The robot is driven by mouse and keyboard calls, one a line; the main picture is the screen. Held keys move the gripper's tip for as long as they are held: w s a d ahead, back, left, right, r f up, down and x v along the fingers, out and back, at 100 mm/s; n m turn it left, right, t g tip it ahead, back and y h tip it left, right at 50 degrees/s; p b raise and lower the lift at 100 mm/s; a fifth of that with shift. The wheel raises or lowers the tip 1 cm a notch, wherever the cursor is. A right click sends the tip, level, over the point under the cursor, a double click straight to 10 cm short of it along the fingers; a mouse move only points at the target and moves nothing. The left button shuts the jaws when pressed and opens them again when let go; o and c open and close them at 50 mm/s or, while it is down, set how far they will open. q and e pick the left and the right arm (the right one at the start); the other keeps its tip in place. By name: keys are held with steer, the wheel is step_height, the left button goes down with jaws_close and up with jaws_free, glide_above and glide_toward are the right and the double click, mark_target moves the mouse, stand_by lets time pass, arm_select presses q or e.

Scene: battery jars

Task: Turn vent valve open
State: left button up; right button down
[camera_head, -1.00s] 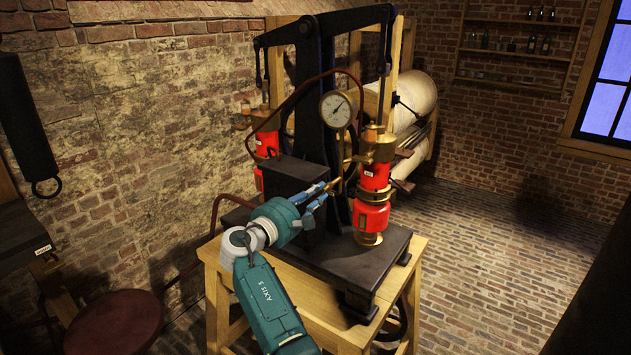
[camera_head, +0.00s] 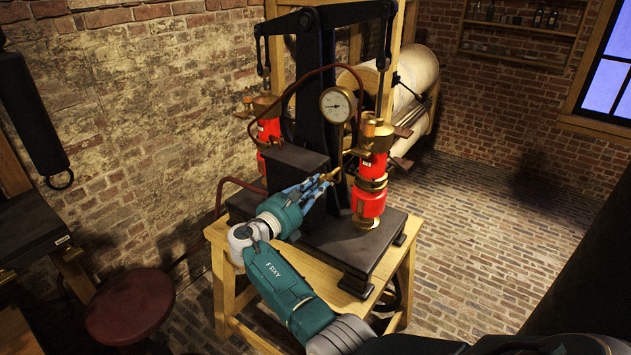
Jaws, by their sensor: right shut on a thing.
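A black pump with two red cylinders and brass fittings stands on a wooden stand. A small brass vent valve (camera_head: 333,175) sits in front of the black column, left of the right red cylinder (camera_head: 370,200). My right gripper (camera_head: 324,183) has its blue fingers shut at the brass valve handle; the fingers hide part of it, so its exact angle is hard to tell. A round white gauge (camera_head: 337,105) is above the valve, its needle pointing left. My left gripper is not in view.
The wooden stand (camera_head: 225,280) carries the black base plate (camera_head: 340,250). A dark red stool (camera_head: 130,305) is at lower left. A brown hose (camera_head: 300,85) arcs over the pump's front. The brick floor at right is clear.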

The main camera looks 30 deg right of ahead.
steer(key=shift+d+r, duration=0.1)
steer(key=shift+r, duration=0.1)
stand_by(0.4)
steer(key=c, duration=1.7)
jaws_free()
steer(key=shift+f, duration=0.2)
steer(key=v, duration=1.2)
steer(key=shift+f, duration=0.15)
